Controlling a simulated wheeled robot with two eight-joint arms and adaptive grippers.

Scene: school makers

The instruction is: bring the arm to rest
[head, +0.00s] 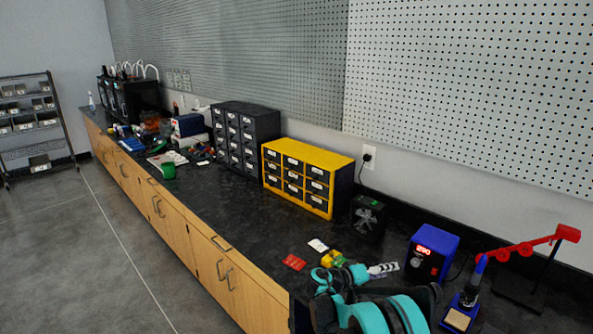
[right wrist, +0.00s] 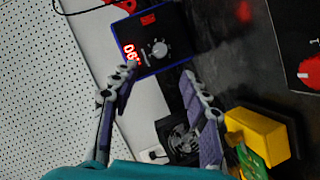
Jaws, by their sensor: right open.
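My right arm, teal and black, comes in at the bottom right of the head view. My right gripper (head: 384,275) is over the worktop, left of the blue soldering station (head: 431,255). My left gripper is not in view.
A yellow block (head: 331,259) lies close by my right gripper, with a red card (head: 294,262) to its left. A black fan unit (head: 367,219) and yellow drawer cabinet (head: 308,160) stand behind. A red-armed stand (head: 530,247) is at right. The worktop's middle is clear.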

